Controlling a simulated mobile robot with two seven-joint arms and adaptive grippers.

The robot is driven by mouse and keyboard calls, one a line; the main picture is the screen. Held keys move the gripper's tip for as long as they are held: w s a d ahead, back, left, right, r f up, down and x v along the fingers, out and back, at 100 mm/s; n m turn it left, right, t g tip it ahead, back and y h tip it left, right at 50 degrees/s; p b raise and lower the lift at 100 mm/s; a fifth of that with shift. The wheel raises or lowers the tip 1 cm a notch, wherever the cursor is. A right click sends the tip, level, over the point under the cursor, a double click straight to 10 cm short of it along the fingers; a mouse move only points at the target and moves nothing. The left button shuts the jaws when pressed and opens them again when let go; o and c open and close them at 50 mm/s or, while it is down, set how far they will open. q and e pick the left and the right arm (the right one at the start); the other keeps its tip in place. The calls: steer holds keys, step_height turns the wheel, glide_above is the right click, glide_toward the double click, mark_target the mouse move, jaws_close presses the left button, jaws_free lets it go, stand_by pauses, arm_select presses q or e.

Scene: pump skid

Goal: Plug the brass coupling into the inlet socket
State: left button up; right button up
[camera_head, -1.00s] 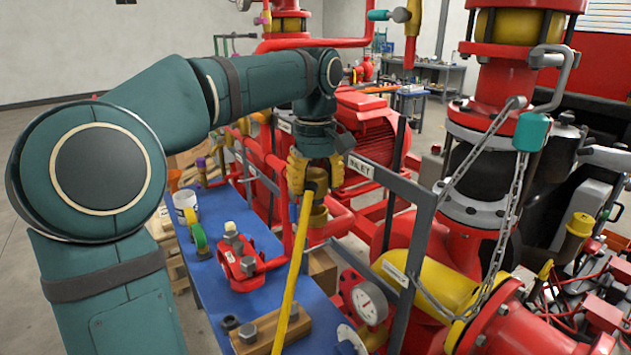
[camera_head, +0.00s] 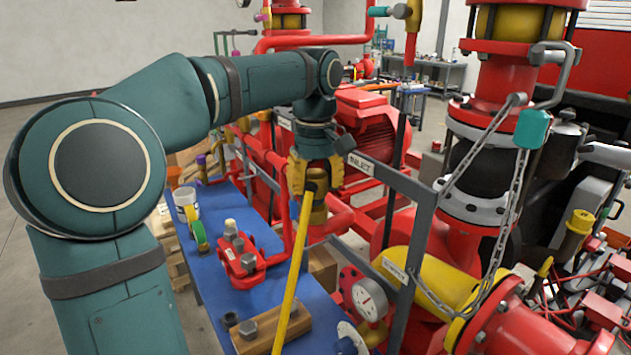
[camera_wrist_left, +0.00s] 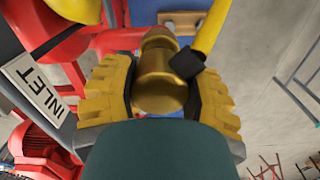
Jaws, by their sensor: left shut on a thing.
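My left gripper (camera_head: 316,186) hangs fingers-down over the blue bench top, its yellow fingers shut on the brass coupling (camera_head: 318,214). In the left wrist view the coupling (camera_wrist_left: 158,82) sits between the two ribbed yellow fingers (camera_wrist_left: 163,75). A yellow hose (camera_head: 291,270) with a black end meets the coupling's side and slants down to the bench front. The INLET label (camera_head: 361,165) is on the grey frame right of the gripper; it also shows in the left wrist view (camera_wrist_left: 38,90). I cannot make out the inlet socket itself. My right gripper is out of view.
The blue bench top (camera_head: 232,206) carries a red valve body (camera_head: 240,258), a wooden block with a bolt (camera_head: 272,328) and a white cup (camera_head: 185,203). The grey frame, a gauge (camera_head: 369,298), red pipes and a hanging chain (camera_head: 508,210) crowd the right.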

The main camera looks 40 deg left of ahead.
arm_select(q)
steer(key=shift+f+b, duration=0.8)
steer(key=shift+f, duration=0.55)
stand_by(0.3)
steer(key=o, duration=1.4)
steer(key=shift+r, duration=0.1)
step_height(320, 180, up, 12)
steer(key=shift+f, duration=0.1)
